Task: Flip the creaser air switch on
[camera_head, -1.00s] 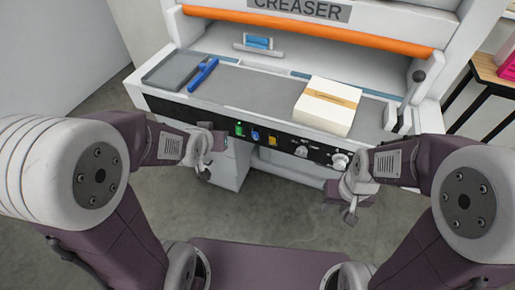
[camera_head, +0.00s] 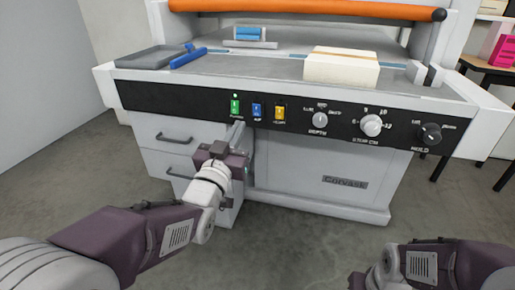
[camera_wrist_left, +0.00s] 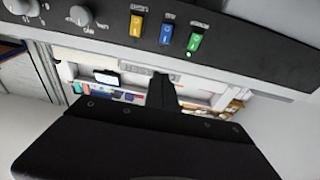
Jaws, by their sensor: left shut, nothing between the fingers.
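The blue rocker switch (camera_head: 257,111), whose small label seems to read AIR, sits on the creaser's black front panel (camera_head: 180,99), between a green switch (camera_head: 235,107) and a yellow one (camera_head: 279,112). The blue switch also shows in the left wrist view (camera_wrist_left: 166,35), where the panel appears upside down. I cannot tell its rocker position. My left gripper (camera_head: 237,133) is shut and empty, just below the panel under the green and blue switches, apparently apart from them. It also shows in the left wrist view (camera_wrist_left: 163,92). My right gripper is mostly cut off at the bottom right.
A depth knob (camera_head: 320,120), another knob (camera_head: 371,126) and a black hold knob (camera_head: 431,134) lie right along the panel. A paper stack (camera_head: 341,69), a grey tray (camera_head: 150,59) and a blue tool (camera_head: 187,57) rest on the bed above. Drawers stand below the panel.

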